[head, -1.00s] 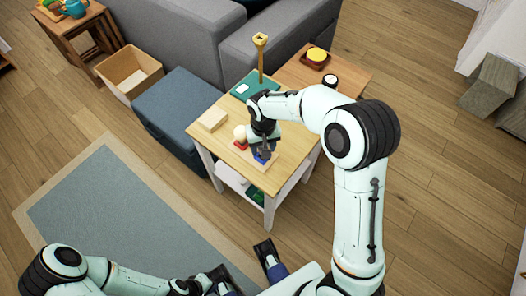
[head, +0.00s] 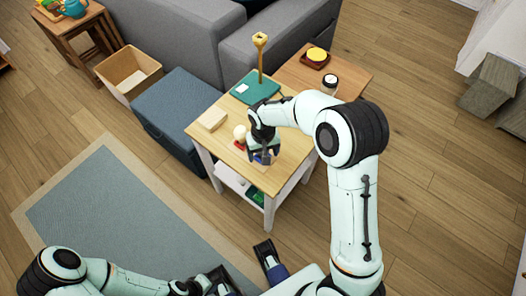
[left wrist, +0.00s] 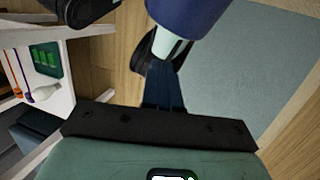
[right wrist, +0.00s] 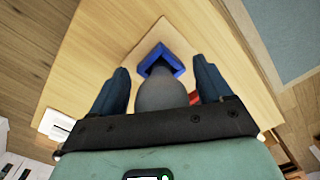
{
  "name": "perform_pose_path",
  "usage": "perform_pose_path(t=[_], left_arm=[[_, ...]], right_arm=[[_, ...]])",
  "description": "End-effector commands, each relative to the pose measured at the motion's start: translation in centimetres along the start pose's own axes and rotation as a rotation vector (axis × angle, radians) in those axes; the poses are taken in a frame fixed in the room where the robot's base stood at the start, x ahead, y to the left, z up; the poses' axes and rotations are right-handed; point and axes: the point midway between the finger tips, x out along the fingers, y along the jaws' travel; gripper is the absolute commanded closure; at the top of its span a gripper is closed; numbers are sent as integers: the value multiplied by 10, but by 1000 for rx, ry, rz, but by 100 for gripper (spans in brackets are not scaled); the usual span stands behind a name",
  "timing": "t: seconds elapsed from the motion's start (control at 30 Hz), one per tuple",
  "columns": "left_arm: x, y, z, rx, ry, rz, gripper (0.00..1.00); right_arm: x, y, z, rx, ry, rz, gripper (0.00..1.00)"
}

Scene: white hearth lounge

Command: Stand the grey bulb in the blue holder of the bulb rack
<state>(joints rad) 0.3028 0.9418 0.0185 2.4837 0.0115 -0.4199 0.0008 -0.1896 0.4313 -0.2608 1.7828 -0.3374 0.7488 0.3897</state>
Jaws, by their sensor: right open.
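The bulb rack (right wrist: 182,38) is a light wooden base on the small table, with a blue square holder (right wrist: 160,58) on it. The grey bulb (right wrist: 163,94) is between the fingers of my right gripper (right wrist: 161,82), with gaps on both sides. Its far end overlaps the blue holder; how deep it sits is hidden. The right gripper is open, pointing down over the rack in the head view. A cream bulb (head: 240,132) is at the red holder (head: 239,145). My left gripper (left wrist: 165,75) is low near my base, its fingers together and empty.
A tall yellow-topped post (head: 260,55) stands behind. A blue ottoman (head: 180,105) touches the left side area.

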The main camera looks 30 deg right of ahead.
Motion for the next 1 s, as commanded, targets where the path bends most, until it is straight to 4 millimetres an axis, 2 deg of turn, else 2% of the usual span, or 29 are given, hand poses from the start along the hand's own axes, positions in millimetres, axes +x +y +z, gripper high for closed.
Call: perform_pose_path(t=[0.17,0.4,0.6,0.8,1.0], left_arm=[[-4,1,2,0,-5,-1,100],[-11,2,6,-1,-16,-4,100],[-15,2,9,-2,-25,-5,100],[-16,2,10,-3,-30,-7,100],[-16,2,10,-3,-30,-7,100]], right_arm=[[-18,0,-1,-1,4,-2,21],[-70,-1,-1,-1,6,-2,21],[-106,0,-1,0,4,-1,21],[-122,0,0,-1,2,0,21],[-124,0,0,-1,1,0,21]])
